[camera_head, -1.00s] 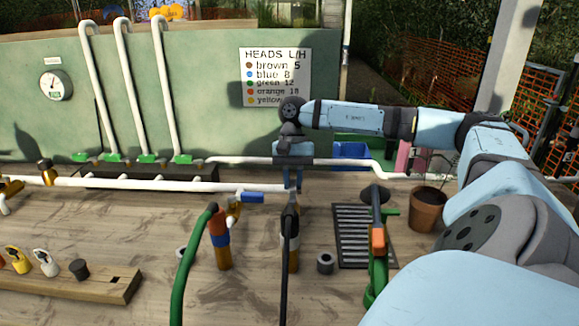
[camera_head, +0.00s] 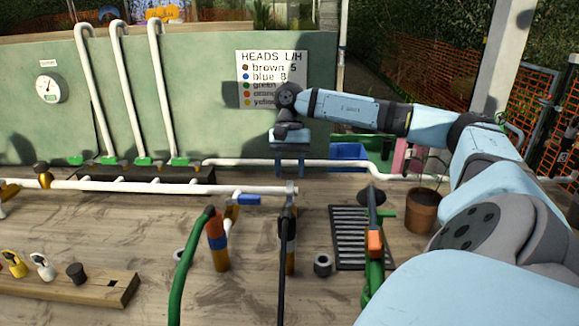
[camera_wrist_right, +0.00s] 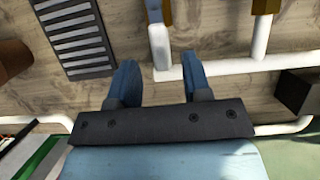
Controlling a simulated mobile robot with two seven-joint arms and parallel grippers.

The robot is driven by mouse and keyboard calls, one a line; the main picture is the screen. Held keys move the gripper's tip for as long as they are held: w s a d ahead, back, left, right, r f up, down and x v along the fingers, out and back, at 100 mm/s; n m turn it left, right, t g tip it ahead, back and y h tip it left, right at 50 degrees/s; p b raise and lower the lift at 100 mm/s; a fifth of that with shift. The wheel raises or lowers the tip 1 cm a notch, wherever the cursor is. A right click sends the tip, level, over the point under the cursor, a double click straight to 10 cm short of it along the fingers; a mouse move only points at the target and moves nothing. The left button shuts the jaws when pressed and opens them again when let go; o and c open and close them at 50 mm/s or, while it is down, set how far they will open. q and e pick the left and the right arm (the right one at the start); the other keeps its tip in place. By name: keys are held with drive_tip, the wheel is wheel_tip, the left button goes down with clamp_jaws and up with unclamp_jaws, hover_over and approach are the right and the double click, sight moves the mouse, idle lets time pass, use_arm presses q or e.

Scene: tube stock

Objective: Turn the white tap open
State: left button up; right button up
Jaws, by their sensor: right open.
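At the right end of the white pipe (camera_head: 170,187) stands a pale upright fitting (camera_head: 291,188), above a post with a black hose. It looks like the white tap, but it is small and I cannot be sure. In the right wrist view a pale, lever-like piece (camera_wrist_right: 158,45) runs up from the pipe's end. My right gripper (camera_head: 289,172) hangs just above and behind this end, fingers down. In the wrist view my right gripper (camera_wrist_right: 160,78) is open and empty, its fingers either side of the pipe end, apparently apart from it. My left gripper is out of view.
A blue handle (camera_head: 247,199) sits on the pipe to the left. A drain grate (camera_head: 349,239) and a plant pot (camera_head: 422,211) lie to the right. A second white pipe (camera_head: 240,161) runs behind.

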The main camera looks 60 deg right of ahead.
use_arm(q)
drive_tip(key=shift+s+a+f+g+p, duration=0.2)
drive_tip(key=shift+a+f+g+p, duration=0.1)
drive_tip(key=shift+p, duration=0.7)
use_arm(e)
drive_tip(key=v, duration=1)
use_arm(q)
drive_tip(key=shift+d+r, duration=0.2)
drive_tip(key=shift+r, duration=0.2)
use_arm(e)
drive_tip(key=shift+r, duration=0.1)
